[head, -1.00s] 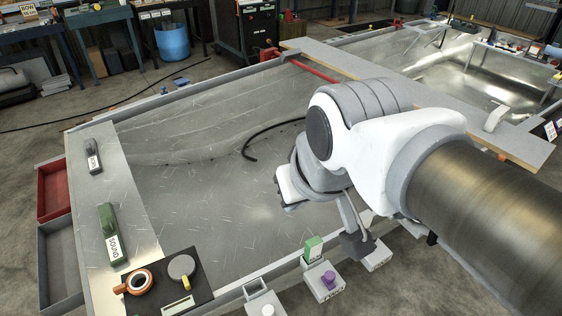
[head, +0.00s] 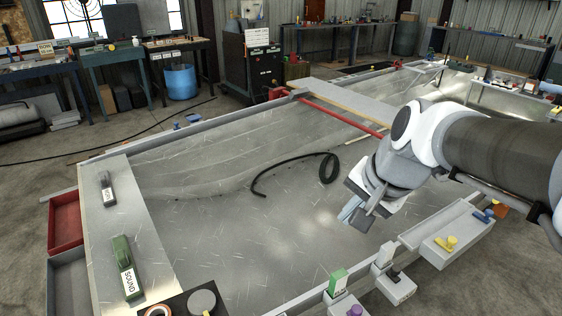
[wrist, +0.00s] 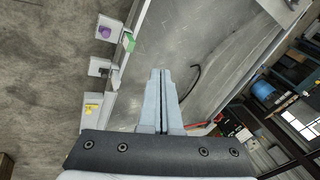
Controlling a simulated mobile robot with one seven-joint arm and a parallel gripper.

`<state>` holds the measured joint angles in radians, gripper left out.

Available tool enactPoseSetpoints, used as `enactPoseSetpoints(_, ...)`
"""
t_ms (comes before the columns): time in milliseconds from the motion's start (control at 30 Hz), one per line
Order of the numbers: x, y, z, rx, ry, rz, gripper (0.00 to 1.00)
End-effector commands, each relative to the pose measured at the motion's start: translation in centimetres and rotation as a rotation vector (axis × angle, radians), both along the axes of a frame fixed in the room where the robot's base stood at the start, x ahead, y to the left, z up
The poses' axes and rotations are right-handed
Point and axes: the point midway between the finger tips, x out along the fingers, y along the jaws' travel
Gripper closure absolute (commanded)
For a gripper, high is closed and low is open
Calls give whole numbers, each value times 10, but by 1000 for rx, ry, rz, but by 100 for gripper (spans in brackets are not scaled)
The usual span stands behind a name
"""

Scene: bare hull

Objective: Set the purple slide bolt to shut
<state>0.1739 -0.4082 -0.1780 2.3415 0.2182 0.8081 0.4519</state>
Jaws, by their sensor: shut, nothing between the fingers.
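The purple knob (head: 355,311) of the slide bolt sits at the bottom edge of the head view, its housing partly cut off. The knob shows whole in the wrist view (wrist: 105,31), on a pale box at the hull's rim. A green block (head: 337,283) stands behind it on the rim side, also in the wrist view (wrist: 129,42). Whether the bolt is open or shut cannot be told. My gripper (head: 347,216) is shut and empty over the hull floor, apart from the knob. Its two pale blue fingers lie together in the wrist view (wrist: 161,72).
A pale box with a black knob (head: 394,274) and a longer box with a yellow knob (head: 446,243) line the same rim. A black hose (head: 290,165) lies on the hull floor (head: 240,225). A red bar (head: 345,118) crosses the hull behind. Air above the floor is free.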

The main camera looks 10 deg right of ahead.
Motion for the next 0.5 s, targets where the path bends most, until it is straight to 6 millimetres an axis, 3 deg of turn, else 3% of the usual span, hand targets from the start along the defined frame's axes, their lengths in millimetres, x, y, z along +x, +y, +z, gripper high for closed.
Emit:
enactPoseSetpoints(100,21,-47,-28,149,30,-325,100)
enactPoseSetpoints(200,29,-79,-62,260,62,-559,100)
enactPoseSetpoints(367,23,-107,-143,404,140,-834,100)
enactPoseSetpoints(500,7,-133,-214,520,201,-1096,100)
